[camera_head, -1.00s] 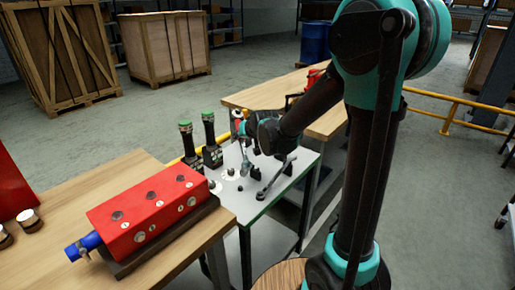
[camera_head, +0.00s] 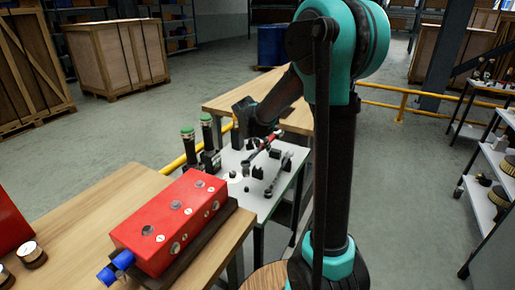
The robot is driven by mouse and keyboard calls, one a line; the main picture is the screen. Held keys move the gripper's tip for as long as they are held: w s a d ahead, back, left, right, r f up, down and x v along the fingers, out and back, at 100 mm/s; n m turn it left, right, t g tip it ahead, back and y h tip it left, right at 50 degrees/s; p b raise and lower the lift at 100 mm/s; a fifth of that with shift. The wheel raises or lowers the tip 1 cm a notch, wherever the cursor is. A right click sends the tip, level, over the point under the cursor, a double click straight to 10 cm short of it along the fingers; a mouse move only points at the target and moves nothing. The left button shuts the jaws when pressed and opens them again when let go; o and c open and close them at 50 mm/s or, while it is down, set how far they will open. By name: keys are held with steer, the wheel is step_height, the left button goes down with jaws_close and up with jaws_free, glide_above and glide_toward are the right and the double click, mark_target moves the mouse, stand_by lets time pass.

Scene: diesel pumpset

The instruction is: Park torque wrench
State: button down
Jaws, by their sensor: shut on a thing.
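My gripper (camera_head: 264,139) is above the grey-topped stand (camera_head: 245,208), at the far end of my bent arm. It is shut on a slim tool with a red section, which looks like the torque wrench (camera_head: 256,152). The tool slants down to the left over the stand top. The fingers are small and partly hidden by the wrist. A second, grey bar-like tool (camera_head: 279,172) lies along the right side of the stand, by small black holders (camera_head: 257,172). I cannot tell whether the held tool touches a holder.
Two black cylinders with green tops (camera_head: 188,145) stand at the stand's left side. A red block (camera_head: 170,222) with a blue end is on the near wooden table (camera_head: 90,215). Another wooden table (camera_head: 225,100) is behind. A yellow rail (camera_head: 400,105) and shelves (camera_head: 490,190) are at right.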

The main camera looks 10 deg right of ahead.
mark_target(257, 150)
stand_by(0.4)
steer(key=shift+f, duration=3.85)
steer(key=c, duration=1.3)
jaws_free()
steer(key=shift+o, duration=0.2)
steer(key=v, duration=1.2)
